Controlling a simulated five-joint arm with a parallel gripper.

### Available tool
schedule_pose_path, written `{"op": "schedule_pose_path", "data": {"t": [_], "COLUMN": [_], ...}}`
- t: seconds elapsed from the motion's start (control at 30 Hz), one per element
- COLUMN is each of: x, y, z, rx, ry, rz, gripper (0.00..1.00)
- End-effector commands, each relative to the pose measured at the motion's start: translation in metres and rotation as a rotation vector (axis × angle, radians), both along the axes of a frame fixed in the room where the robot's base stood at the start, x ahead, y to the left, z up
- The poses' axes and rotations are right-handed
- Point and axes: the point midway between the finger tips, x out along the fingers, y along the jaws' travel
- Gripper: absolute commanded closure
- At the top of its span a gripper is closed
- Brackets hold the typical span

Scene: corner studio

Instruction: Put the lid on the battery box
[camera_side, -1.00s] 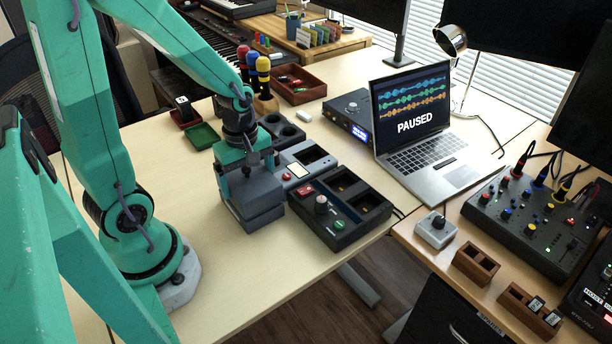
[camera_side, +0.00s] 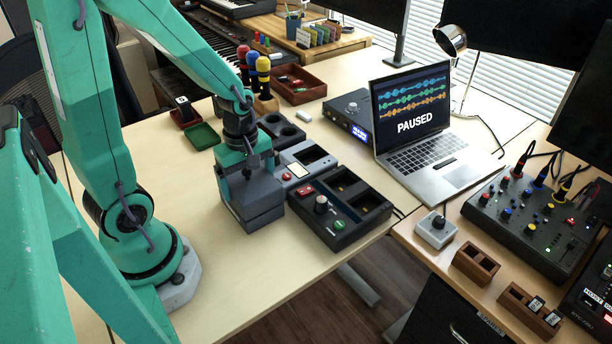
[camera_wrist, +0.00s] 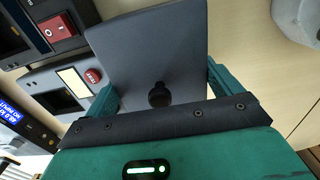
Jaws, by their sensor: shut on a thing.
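The lid is a dark grey slab (camera_wrist: 145,45) with a round black knob (camera_wrist: 160,95); it fills the middle of the wrist view. My gripper (camera_wrist: 160,88) is shut on it, one teal finger at each side edge. In the side view my gripper (camera_side: 247,170) points down and holds the lid (camera_side: 258,187) at the top of the grey battery box (camera_side: 256,212), near the table's front edge. The lid lies over the box and hides its opening. I cannot tell whether it is fully seated or slightly raised.
A dark charger unit (camera_side: 340,222) with a knob and buttons stands close to the right of the box. A grey device (camera_side: 306,162) and a laptop (camera_side: 425,150) are behind. A green tray (camera_side: 202,136) lies at the back left. The table left of the box is clear.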

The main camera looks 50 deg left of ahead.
Motion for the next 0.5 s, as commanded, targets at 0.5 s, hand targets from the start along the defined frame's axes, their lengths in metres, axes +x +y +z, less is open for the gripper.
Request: {"op": "schedule_pose_path", "data": {"t": [0.5], "x": [0.0000], "y": [0.0000], "z": [-0.0060], "rx": [0.000], "ry": [0.000], "rz": [0.000], "gripper": [0.00]}}
